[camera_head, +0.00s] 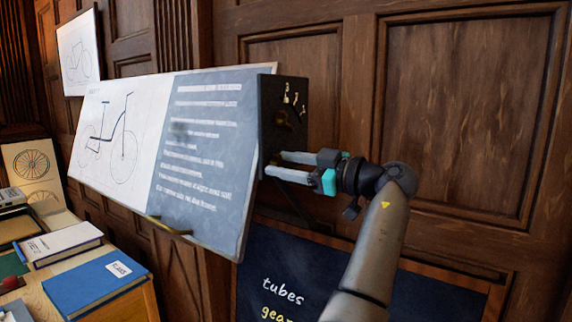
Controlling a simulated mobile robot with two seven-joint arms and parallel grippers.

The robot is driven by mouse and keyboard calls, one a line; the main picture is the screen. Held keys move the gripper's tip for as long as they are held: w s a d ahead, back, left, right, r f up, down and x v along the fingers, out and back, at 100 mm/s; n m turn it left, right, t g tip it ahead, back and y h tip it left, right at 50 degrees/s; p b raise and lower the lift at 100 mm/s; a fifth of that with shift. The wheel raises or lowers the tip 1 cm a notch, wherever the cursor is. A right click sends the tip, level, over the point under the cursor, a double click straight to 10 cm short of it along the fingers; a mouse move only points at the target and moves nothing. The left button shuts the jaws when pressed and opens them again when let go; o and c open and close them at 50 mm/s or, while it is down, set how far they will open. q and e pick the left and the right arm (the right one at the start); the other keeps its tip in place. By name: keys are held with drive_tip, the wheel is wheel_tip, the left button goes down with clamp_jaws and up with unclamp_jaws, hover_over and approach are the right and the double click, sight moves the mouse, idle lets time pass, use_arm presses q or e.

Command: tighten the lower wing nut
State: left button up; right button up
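A tilted drafting board (205,150) stands at mid-left, with a bicycle drawing and lines of text on its face. A dark side plate (270,95) closes its right end. A small dull brass piece (284,119), which looks like a wing nut, sits on this plate below a few small pale marks. I cannot tell whether it is the lower one; no other wing nut shows clearly. My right gripper is not in view.
A dark chalkboard (350,285) with writing is below the arm. Books, including a blue one (95,283), lie on a wooden cabinet at lower left. Another board (78,52) is at upper left. Wood panelling (455,110) stands close behind.

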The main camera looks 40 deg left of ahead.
use_arm(q)
clamp_jaws()
